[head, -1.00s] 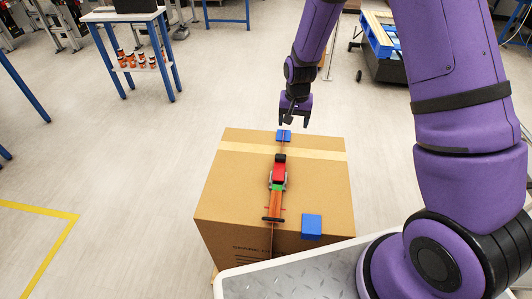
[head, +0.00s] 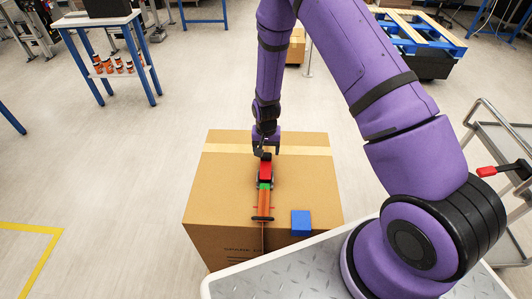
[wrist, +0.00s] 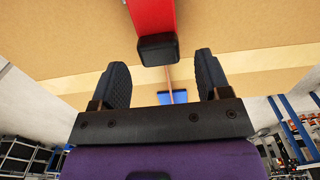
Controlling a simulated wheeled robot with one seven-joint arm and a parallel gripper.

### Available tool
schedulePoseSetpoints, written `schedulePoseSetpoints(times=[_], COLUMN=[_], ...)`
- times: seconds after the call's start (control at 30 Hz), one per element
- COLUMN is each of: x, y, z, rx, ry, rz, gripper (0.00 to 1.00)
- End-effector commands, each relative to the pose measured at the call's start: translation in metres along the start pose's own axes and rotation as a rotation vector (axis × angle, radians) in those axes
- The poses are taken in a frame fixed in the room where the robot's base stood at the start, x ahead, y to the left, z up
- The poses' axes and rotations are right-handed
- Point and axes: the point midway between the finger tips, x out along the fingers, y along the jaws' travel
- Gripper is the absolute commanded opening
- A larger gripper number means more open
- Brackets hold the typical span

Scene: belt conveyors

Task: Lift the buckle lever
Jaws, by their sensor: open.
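The buckle lever (head: 265,171) is red with a black end and lies on the ratchet buckle on top of the cardboard box (head: 215,190). An orange strap (head: 263,204) runs from it toward the near edge, with a green part between. My gripper (head: 266,151) is open and points down at the lever's far end, partly hiding it. In the wrist view, the red lever (wrist: 150,14) and its black end lie just ahead of and between my two spread fingertips (wrist: 162,60). I cannot tell whether they touch it.
A blue block (head: 301,222) sits on the box's near right part. Another blue piece (wrist: 172,97) shows beyond the fingers on the strap line. A table with orange jars (head: 110,65) stands at left. A grey cart (head: 505,150) stands at right.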

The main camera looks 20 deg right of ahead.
Motion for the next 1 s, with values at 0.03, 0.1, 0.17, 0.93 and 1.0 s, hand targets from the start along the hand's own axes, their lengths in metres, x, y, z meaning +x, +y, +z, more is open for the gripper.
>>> schedulePoseSetpoints(times=[0.03,0.1,0.17,0.93,1.0], x=[0.007,0.013,0.017,0.021,0.021], y=[0.000,0.000,0.000,0.000,-0.001], z=[0.000,0.000,0.000,0.000,-0.001], rx=[0.000,0.000,0.000,-0.001,-0.001], ry=[-0.001,0.000,-0.001,0.001,0.006], rz=[0.000,0.000,0.000,0.000,0.000], gripper=[0.70,0.70,0.70,0.02,0.02])
